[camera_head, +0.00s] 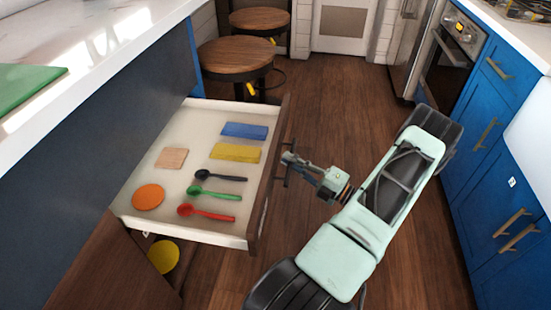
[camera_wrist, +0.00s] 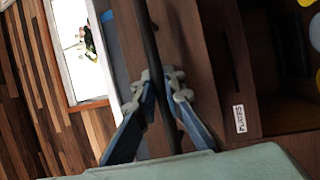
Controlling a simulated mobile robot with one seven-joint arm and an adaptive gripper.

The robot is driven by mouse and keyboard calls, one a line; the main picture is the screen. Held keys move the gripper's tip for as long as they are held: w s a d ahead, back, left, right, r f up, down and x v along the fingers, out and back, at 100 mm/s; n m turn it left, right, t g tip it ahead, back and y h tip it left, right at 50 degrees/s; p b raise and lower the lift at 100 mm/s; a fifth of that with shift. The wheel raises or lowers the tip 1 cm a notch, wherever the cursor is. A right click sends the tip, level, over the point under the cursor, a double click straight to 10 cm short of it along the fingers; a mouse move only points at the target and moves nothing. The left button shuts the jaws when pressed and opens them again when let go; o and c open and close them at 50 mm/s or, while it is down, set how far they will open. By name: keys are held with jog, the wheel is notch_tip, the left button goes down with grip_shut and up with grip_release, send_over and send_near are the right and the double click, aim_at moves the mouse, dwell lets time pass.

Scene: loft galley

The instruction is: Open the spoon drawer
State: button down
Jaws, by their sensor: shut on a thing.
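The spoon drawer (camera_head: 262,205) stands pulled well out from the counter in the head view. Inside it lie a black spoon (camera_head: 222,177), a green spoon (camera_head: 212,194) and a red spoon (camera_head: 208,212). My gripper (camera_head: 288,160) is at the outer side of the drawer front, shut on its dark bar handle (camera_head: 286,178). In the wrist view my gripper's fingers (camera_wrist: 160,88) sit on both sides of the handle (camera_wrist: 150,40), which runs between them.
A yellow round thing (camera_head: 163,256) shows below. Stools (camera_head: 235,57) stand behind. Wooden floor (camera_head: 330,115) lies clear beside the drawer.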

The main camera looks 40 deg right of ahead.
jog(key=shift+s+d, duration=0.65)
jog(key=shift+s, duration=0.15)
jog(key=shift+s+d, duration=0.6)
jog(key=shift+s, duration=0.2)
jog(key=c, duration=2)
grip_release()
jog(key=v, duration=1.2)
